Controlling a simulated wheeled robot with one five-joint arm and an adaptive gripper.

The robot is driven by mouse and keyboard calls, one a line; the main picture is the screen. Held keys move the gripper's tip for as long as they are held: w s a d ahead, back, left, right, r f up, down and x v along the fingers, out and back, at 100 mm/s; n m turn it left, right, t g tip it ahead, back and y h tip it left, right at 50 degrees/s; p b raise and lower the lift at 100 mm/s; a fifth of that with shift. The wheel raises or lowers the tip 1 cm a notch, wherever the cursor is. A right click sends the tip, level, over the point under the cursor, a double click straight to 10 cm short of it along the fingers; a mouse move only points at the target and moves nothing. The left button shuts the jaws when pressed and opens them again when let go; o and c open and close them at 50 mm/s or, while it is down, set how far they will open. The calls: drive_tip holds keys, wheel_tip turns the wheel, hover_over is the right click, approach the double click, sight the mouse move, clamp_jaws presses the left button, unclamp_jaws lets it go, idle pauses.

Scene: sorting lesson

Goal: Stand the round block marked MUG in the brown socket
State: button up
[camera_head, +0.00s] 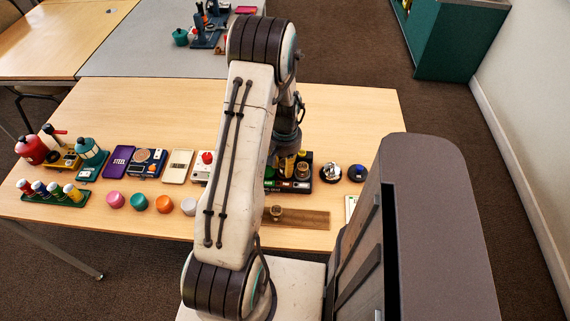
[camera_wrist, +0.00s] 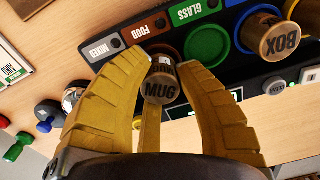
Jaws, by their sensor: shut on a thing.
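The round block marked MUG (camera_wrist: 159,88) is between the yellow fingers of my gripper (camera_wrist: 167,66) in the wrist view, its marked face turned to the camera. My gripper is shut on it. The brown lane with the FOOD label (camera_wrist: 143,30) lies just beyond the block. The brown socket is mostly hidden behind the block and fingers, so I cannot tell whether the block touches it. In the head view my gripper (camera_head: 287,164) is over the dark sorting tray (camera_head: 300,186), partly hidden by my arm.
The green GLASS socket (camera_wrist: 207,47) is empty. A round block marked BOX (camera_wrist: 270,36) stands in the blue socket beside it. A wooden board (camera_head: 310,219) lies in front of the tray. Small coloured knobs and devices line the table to the left.

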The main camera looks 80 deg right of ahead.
drive_tip(key=shift+f+b, duration=0.45)
drive_tip(key=shift+f, duration=0.1)
drive_tip(key=o, duration=0.5)
drive_tip(key=shift+o, duration=0.2)
drive_tip(key=shift+r, duration=0.1)
drive_tip(key=shift+d+r+p, duration=0.1)
drive_tip(key=shift+r+p, duration=3.4)
drive_tip(key=shift+r, duration=1.95)
wheel_tip(320, 180, up, 6)
drive_tip(key=p, duration=0.4)
